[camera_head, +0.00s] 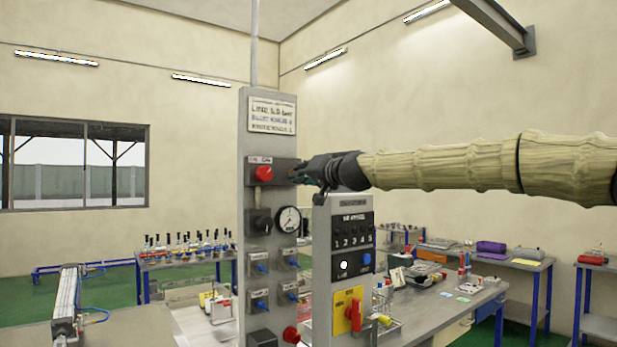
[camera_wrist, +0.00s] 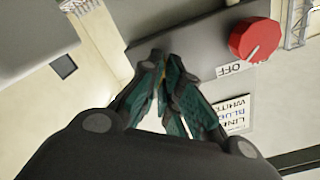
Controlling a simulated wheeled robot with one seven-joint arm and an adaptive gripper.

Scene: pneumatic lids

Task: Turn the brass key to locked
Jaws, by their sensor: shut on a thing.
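My gripper (camera_head: 298,173) reaches in from the right to the upper part of the grey control column, just right of the red knob. In the wrist view my gripper (camera_wrist: 162,66) has its fingertips together at the grey panel plate. A thin yellowish sliver of the brass key (camera_wrist: 162,82) shows between the fingers, and they are shut on it. The rest of the key and its keyhole are hidden, so I cannot tell which way it is turned. In the head view the fingers cover the key.
The red rotary knob (camera_head: 264,173) is close beside my gripper; it also shows in the wrist view (camera_wrist: 255,40) with an OFF label. A gauge (camera_head: 288,220) and a black knob (camera_head: 262,223) sit below. A shorter grey pedestal (camera_head: 322,250) with numbered controls stands right of the column.

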